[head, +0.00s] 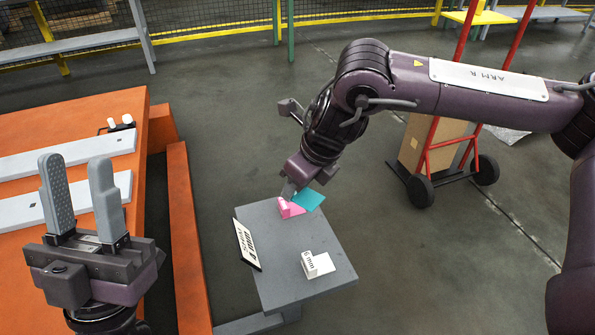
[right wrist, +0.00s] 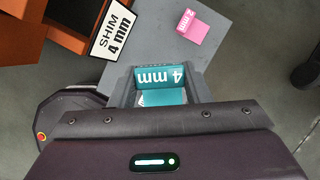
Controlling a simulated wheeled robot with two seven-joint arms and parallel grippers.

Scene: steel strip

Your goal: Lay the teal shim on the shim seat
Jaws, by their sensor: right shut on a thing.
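The teal shim, marked 4 mm, is between the fingers of my right gripper (head: 289,191) in the right wrist view (right wrist: 160,78). In the head view the teal shim (head: 309,200) sticks out beside the fingers at the back edge of the small grey stand (head: 290,265). I cannot tell whether it touches the stand. My right gripper is shut on it. My left gripper (head: 80,178) is open and empty in front of the orange bench (head: 70,112). I cannot make out which part is the shim seat.
A pink 2 mm shim (head: 288,209) and a white 6 mm shim (head: 317,265) are on the stand. A sign reading SHIM 4 mm (right wrist: 113,30) is at its left edge. Grey steel strips (head: 75,152) lie on the bench. A red hand truck (head: 452,150) stands behind.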

